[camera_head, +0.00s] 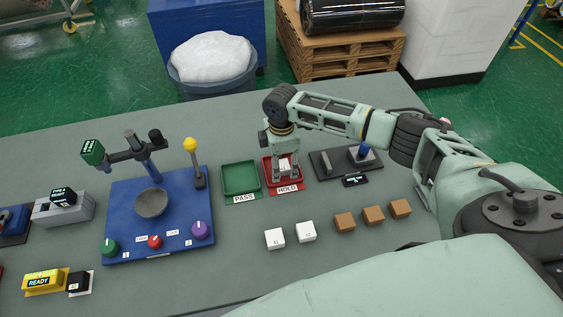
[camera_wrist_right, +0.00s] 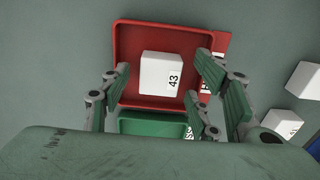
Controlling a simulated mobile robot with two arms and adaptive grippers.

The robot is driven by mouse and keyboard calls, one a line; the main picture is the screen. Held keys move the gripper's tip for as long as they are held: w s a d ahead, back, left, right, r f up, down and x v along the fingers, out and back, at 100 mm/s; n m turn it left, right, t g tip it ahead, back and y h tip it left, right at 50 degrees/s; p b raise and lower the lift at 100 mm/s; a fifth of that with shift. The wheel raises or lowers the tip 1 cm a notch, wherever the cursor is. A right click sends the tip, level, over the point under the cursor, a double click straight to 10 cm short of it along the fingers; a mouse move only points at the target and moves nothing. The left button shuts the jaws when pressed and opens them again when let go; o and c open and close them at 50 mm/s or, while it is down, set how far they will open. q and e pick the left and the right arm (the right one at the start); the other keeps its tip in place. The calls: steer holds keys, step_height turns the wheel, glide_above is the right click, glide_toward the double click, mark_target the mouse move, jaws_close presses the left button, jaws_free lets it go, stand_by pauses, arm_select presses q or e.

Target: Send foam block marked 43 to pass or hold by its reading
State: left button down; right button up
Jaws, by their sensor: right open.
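The white foam block marked 43 (camera_wrist_right: 163,74) lies in the red HOLD tray (camera_wrist_right: 128,45), near its middle. In the head view the block (camera_head: 284,163) shows between the fingers of my right gripper (camera_head: 286,176), over the red tray (camera_head: 268,180). The right gripper is open, with its fingers apart on either side of the block in the wrist view; I cannot tell whether they touch it. The green PASS tray (camera_head: 240,178) is empty, just left of the red one. My left gripper is not in view.
Two white blocks, marked 41 (camera_head: 275,239) and 42 (camera_head: 306,232), and brown blocks (camera_head: 345,221) lie in front. A dark fixture (camera_head: 325,162) with a small display (camera_head: 355,181) stands right of the trays. A blue panel (camera_head: 180,244) with knobs and a bowl is left.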

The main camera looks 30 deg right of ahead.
step_height(320, 180, up, 12)
stand_by(0.5)
stand_by(0.3)
